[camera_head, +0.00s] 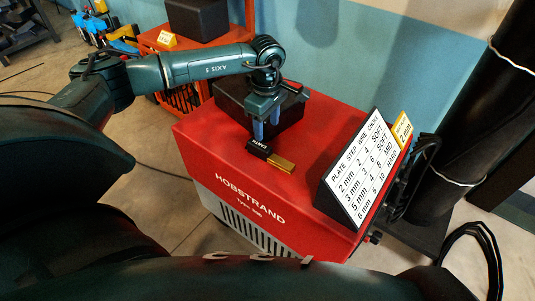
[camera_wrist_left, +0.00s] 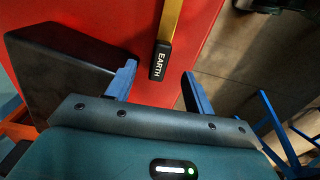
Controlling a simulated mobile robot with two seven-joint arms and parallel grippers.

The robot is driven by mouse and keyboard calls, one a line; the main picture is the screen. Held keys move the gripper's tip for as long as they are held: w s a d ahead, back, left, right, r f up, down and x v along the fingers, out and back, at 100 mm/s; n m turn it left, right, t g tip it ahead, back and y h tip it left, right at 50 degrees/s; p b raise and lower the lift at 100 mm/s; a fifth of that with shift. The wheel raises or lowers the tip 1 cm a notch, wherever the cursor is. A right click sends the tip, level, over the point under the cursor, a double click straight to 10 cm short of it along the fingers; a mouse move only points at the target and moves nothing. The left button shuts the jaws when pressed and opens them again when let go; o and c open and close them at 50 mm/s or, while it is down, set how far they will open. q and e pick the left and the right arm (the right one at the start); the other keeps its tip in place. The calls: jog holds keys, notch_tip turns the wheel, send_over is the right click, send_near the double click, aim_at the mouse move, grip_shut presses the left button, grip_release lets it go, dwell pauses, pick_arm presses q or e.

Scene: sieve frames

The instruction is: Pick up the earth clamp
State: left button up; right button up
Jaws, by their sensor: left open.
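The earth clamp (camera_head: 281,163) lies on the red top of the welding machine (camera_head: 215,132). It has a black handle marked EARTH and a brass-coloured bar. My left gripper (camera_head: 266,130) is open and points down just behind the handle, with blue fingers. In the left wrist view the black handle end (camera_wrist_left: 160,62) shows between the two fingertips of the left gripper (camera_wrist_left: 158,76), with a gap on each side. I cannot tell the exact height of the fingers over the top. My right gripper is not in view.
A black box (camera_head: 291,112) stands right behind the left gripper, and beside it in the left wrist view (camera_wrist_left: 62,75). A slanted chart (camera_head: 352,172), a yellow card (camera_head: 402,129) and a black handle (camera_head: 421,165) stand at the right. The red top in front of the clamp is clear.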

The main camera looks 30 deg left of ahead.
aim_at(266, 147)
pick_arm(q)
jog(key=f, duration=0.9)
jog(key=shift+s+f, duration=0.2)
grip_shut()
dwell(0.3)
